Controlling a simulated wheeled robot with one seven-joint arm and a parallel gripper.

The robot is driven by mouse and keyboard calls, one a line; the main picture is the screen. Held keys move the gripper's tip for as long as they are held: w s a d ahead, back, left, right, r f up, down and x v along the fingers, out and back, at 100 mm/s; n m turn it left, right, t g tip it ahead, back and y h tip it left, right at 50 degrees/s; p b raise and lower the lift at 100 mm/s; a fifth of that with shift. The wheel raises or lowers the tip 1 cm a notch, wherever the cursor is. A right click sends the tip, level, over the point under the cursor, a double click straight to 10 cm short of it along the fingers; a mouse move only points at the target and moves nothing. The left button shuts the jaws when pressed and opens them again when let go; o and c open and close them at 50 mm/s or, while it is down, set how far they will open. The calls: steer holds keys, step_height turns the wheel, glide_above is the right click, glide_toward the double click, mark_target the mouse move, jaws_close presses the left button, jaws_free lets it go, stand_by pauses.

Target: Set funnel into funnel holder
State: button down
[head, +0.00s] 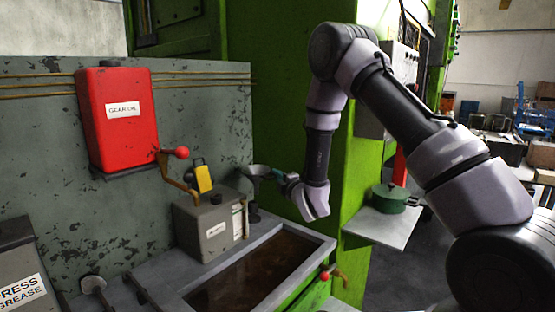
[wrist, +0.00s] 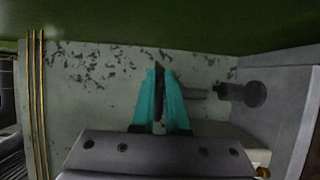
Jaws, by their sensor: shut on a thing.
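The funnel (head: 259,171) is a grey cone in the head view, above the right end of the grey box. My gripper (head: 282,179) has teal fingers and is shut on the funnel's right side. In the wrist view the fingers (wrist: 160,102) close on a thin dark edge of the funnel (wrist: 158,85); most of the funnel is hidden there. A dark upright piece, apparently the funnel holder (head: 253,213), stands on the ledge below the funnel. It shows as a dark round piece (wrist: 255,94) in the wrist view. I cannot tell whether the spout touches it.
A grey box (head: 205,225) with a yellow-handled valve (head: 203,178) stands left of the funnel. A tray of brown liquid (head: 255,272) lies in front. A red gear oil tank (head: 118,115) hangs on the wall. A shelf (head: 382,228) with a green pot (head: 389,198) is right.

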steer(key=shift+w+d+f, duration=0.15)
steer(key=shift+w+f, duration=0.15)
steer(key=shift+f, duration=0.05)
steer(key=shift+w+a+f, duration=0.45)
steer(key=shift+a+f, duration=0.1)
steer(key=shift+f, duration=0.15)
steer(key=shift+w+a+f, duration=0.4)
steer(key=shift+a+f, duration=0.15)
steer(key=shift+f, duration=0.8)
stand_by(0.8)
steer(key=shift+f, duration=1.65)
